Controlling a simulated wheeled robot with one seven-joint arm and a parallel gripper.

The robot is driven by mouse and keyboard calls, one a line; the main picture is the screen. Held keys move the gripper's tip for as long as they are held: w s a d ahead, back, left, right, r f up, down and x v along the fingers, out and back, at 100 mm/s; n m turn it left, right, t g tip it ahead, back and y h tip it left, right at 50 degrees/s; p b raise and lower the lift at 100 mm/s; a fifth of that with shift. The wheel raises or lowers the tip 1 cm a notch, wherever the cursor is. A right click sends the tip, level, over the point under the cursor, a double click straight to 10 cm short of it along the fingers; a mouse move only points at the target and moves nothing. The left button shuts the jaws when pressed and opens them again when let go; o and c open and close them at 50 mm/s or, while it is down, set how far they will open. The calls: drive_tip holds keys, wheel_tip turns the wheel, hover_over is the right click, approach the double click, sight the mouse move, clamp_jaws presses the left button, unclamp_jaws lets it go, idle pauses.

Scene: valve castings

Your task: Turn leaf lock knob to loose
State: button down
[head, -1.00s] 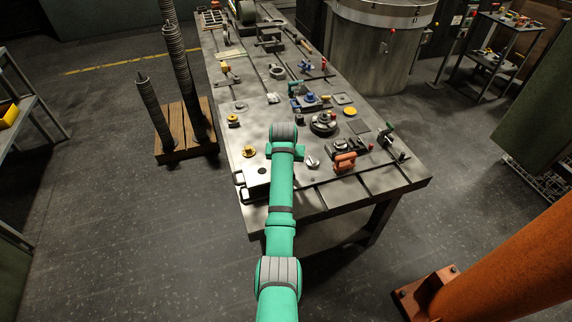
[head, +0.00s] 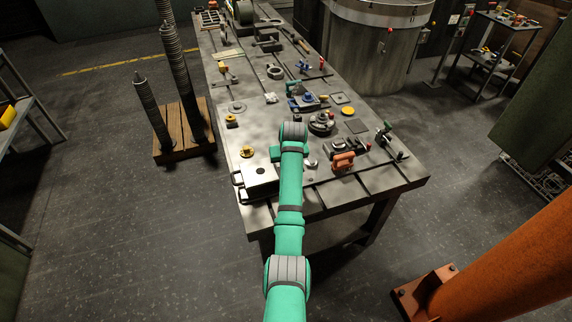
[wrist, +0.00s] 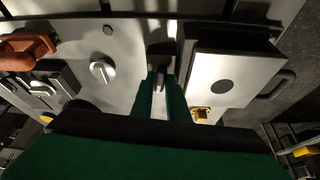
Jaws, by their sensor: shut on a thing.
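My gripper (wrist: 159,100) has its two green fingers closed on a small grey metal piece (wrist: 160,74), which I take for the leaf lock knob. It is mostly hidden between the fingertips, and I cannot read its setting. It stands between a pale round knob and a flat grey box. In the head view my arm covers the gripper and the held piece. The pale round knob (wrist: 103,70) has a raised bar across its face and stands clear of the fingers. It also shows in the head view (head: 311,163).
The grey box (wrist: 232,75) with a dark round spot and side handles is close beside my gripper. A yellow fitting (wrist: 201,114) lies near it. An orange-handled tool (wrist: 25,52) is on the other side. The bench (head: 309,201) is crowded farther back.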

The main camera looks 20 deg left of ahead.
drive_tip(key=c, duration=2)
unclamp_jaws()
drive_tip(key=shift+r, duration=0.1)
drive_tip(key=v, duration=1)
drive_tip(key=shift+r, duration=0.35)
drive_tip(key=shift+s+d, duration=0.1)
drive_tip(key=shift+s, duration=0.05)
